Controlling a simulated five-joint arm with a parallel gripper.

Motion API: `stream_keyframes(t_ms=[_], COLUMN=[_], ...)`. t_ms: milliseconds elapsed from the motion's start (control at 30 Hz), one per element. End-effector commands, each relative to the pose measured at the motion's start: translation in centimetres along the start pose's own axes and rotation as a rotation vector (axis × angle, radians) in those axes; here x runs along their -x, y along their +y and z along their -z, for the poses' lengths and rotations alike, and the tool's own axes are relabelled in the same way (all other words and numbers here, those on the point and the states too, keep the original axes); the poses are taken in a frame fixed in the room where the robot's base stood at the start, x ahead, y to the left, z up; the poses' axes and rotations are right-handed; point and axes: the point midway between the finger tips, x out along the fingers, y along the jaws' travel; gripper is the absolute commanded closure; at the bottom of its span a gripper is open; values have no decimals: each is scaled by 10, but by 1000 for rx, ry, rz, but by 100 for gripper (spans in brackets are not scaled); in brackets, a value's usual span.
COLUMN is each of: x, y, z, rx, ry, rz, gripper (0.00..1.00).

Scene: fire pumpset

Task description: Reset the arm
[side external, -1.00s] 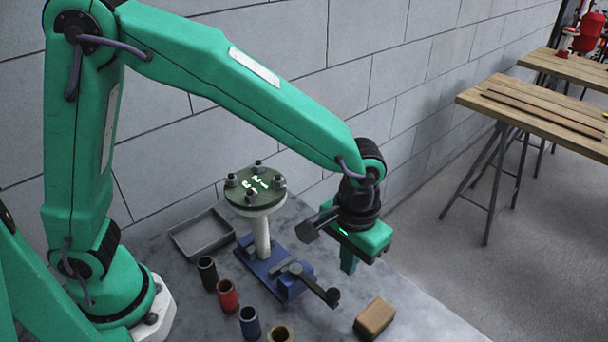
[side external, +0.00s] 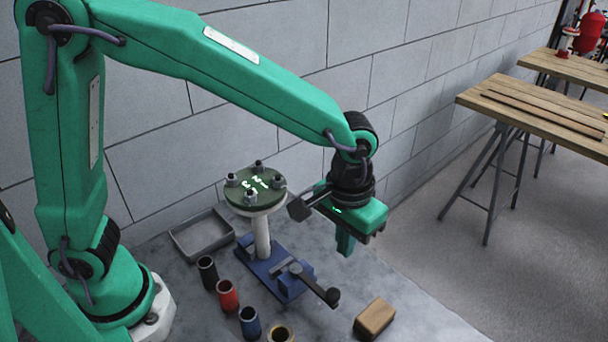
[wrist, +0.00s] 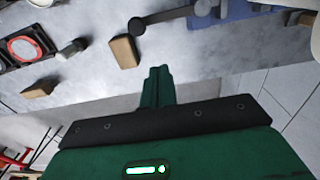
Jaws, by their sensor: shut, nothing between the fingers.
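My gripper (side external: 345,250) is shut and empty. It hangs in the air above the grey work surface (side external: 420,312), right of the round green plate (side external: 254,190) on its white post. In the wrist view the closed green fingers (wrist: 157,75) point toward the work surface with nothing between them. The green plate carries several bolts or nuts and glowing marks. Its post stands on a blue vise (side external: 275,270) with a dark handle.
A brown block (side external: 375,318) lies on the surface near the front; it also shows in the wrist view (wrist: 124,52). A black, a red (side external: 228,295) and a blue cup stand in a row beside a tan ring. A grey tray (side external: 203,235) sits near the block wall.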

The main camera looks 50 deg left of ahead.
Motion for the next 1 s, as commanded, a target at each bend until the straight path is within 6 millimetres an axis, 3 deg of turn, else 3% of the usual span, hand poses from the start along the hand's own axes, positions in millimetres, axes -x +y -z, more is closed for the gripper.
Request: stream_keyframes(t_ms=[267, 500, 1000], x=[44, 77, 109], y=[-52, -102, -182], z=[2, -10, -61], rx=[-7, -14, -3], ry=[92, 183, 345], rz=[-43, -61, -43], gripper=[100, 100, 100])
